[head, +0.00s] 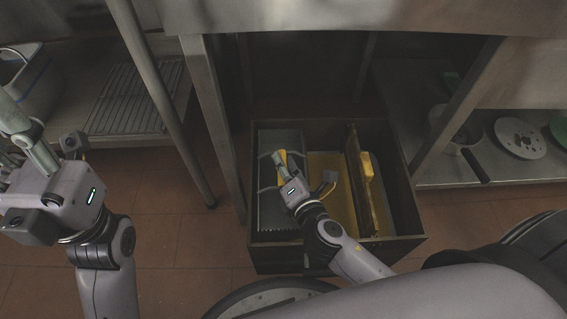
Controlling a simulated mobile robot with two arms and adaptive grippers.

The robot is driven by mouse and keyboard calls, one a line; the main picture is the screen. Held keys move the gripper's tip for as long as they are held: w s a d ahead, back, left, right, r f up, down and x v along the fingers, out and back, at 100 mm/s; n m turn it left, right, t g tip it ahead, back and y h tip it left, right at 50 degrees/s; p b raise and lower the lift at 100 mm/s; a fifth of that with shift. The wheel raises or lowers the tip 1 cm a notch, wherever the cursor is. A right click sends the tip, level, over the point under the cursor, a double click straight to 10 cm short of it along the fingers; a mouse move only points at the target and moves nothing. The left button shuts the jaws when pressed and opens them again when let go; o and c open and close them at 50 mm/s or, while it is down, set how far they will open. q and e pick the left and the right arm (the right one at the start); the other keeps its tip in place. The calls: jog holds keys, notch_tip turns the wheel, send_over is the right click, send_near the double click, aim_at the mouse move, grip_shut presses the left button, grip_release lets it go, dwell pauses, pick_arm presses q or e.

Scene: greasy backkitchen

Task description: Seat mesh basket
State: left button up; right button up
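A dark open box (330,258) stands on the floor under the steel counter. Its left compartment holds a grey insert (275,215) with a jagged front edge, perhaps the mesh basket; the mesh is too dark to make out. My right gripper (280,160) is over this compartment, with its fingers apart. A small yellow piece (282,158) shows between them; I cannot tell whether they touch it. My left gripper (14,140) is at the left edge, partly cut off, next to a grey-green cylinder (24,128); its finger state is unclear.
A brown upright divider (362,180) stands in the box, with a yellow block (367,167) beside it and a yellow surface to its left. Steel legs flank the box. A wire rack (125,100) lies on the left shelf; a pot (455,128) and perforated disc (520,138) on the right.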

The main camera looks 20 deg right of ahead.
jog(key=o, duration=0.4)
jog(key=shift+f, duration=0.1)
jog(key=v, duration=1.2)
